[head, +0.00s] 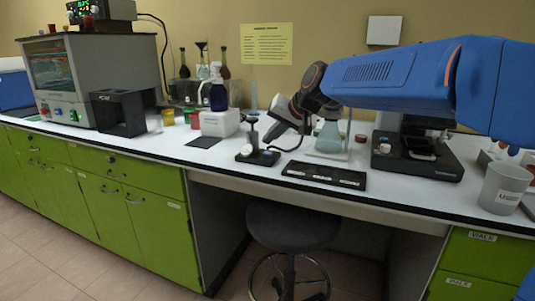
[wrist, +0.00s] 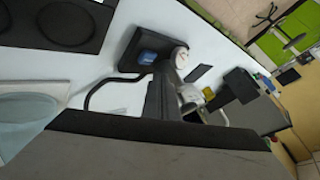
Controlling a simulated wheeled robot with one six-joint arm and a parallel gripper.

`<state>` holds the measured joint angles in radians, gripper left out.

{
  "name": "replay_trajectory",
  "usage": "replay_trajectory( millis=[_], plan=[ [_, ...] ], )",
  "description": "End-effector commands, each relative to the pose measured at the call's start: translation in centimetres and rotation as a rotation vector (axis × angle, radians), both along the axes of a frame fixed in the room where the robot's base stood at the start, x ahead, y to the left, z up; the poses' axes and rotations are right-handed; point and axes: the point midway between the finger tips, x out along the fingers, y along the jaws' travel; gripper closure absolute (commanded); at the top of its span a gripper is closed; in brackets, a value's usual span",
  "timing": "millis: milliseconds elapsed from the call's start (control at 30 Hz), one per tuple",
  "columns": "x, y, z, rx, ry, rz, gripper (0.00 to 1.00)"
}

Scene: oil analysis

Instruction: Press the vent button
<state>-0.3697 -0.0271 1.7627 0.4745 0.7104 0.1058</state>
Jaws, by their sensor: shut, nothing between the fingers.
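No button that I can read as marked "vent" shows; labels are too small. The grey glass-fronted cabinet (head: 62,78) at the left of the bench has a row of coloured buttons (head: 57,112) along its lower front. A small black device (head: 258,156) with a pale round knob stands mid-bench; in the wrist view this device (wrist: 135,45) also shows a blue patch. My gripper (head: 270,138) is shut and empty, pointing down close above and right of that device. Contact cannot be told. Dark gripper parts fill the lower wrist view.
A black tray (head: 324,175) lies right of the device, with a flask (head: 329,137) behind it. A white box (head: 219,123), a spray bottle (head: 217,92) and a black stand (head: 119,112) are to the left. A stool (head: 292,225) stands in front.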

Motion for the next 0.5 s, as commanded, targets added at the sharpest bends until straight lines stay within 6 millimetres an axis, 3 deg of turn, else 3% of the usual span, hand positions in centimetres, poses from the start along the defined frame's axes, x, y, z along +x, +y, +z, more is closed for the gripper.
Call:
replay_trajectory(
  millis=[500],
  plan=[
    [-0.02,-0.01,-1.14,0.0,0.0,0.0,1.0]
  ],
)
